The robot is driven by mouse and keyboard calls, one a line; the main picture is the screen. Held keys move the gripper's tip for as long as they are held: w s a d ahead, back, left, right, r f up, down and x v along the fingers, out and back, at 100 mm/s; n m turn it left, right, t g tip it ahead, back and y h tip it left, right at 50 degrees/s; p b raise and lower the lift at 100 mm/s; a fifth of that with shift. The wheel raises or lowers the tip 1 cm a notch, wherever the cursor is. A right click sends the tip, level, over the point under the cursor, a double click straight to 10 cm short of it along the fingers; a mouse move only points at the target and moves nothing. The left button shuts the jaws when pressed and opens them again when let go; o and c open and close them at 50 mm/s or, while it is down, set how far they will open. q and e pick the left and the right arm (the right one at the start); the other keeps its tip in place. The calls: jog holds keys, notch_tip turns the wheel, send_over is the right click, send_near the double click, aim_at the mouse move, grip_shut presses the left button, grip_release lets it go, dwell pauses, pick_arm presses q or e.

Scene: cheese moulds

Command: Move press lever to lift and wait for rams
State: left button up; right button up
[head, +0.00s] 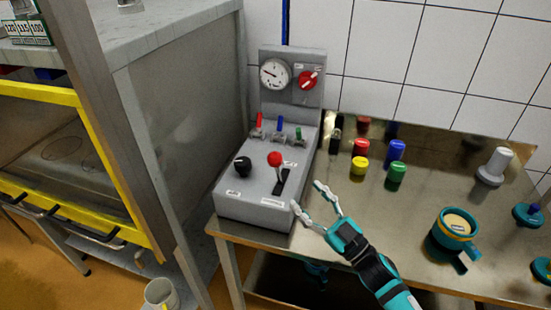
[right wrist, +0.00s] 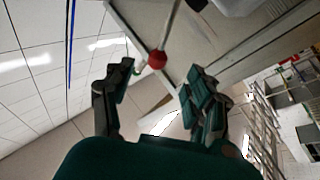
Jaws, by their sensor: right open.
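The grey press control box (head: 250,205) stands on the metal table. On its sloped top, a lever with a red ball (head: 274,159) rises from a dark slot and leans slightly left. A black knob (head: 242,166) sits left of it. My right gripper (head: 307,196) is open and empty at the box's right front edge, apart from the lever in the head view. In the right wrist view a red ball on a thin rod (right wrist: 157,59) shows between the spread fingers, near their tips; contact cannot be told. My left gripper is not in view.
A gauge (head: 275,74) and red rotary switch (head: 308,80) are on the back panel. Small red, blue and green levers stand below it. Coloured cylinders, including a yellow one (head: 359,166), and a teal cup-like mould (head: 455,227) are to the right. A grey cabinet is close at left.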

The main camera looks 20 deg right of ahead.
aim_at(276, 163)
jog(key=p+x, duration=0.2)
jog(key=x, duration=0.8)
jog(key=shift+w+r, duration=0.1)
jog(key=shift+w, duration=0.1)
jog(key=shift+w+a+r+p, duration=0.1)
jog(key=shift+w+a+p, duration=0.25)
jog(key=shift+w, duration=0.15)
jog(key=c, duration=0.8)
grip_shut()
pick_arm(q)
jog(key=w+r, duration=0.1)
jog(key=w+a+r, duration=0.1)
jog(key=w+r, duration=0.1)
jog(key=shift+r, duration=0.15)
pick_arm(e)
jog(key=shift+w+r, duration=0.1)
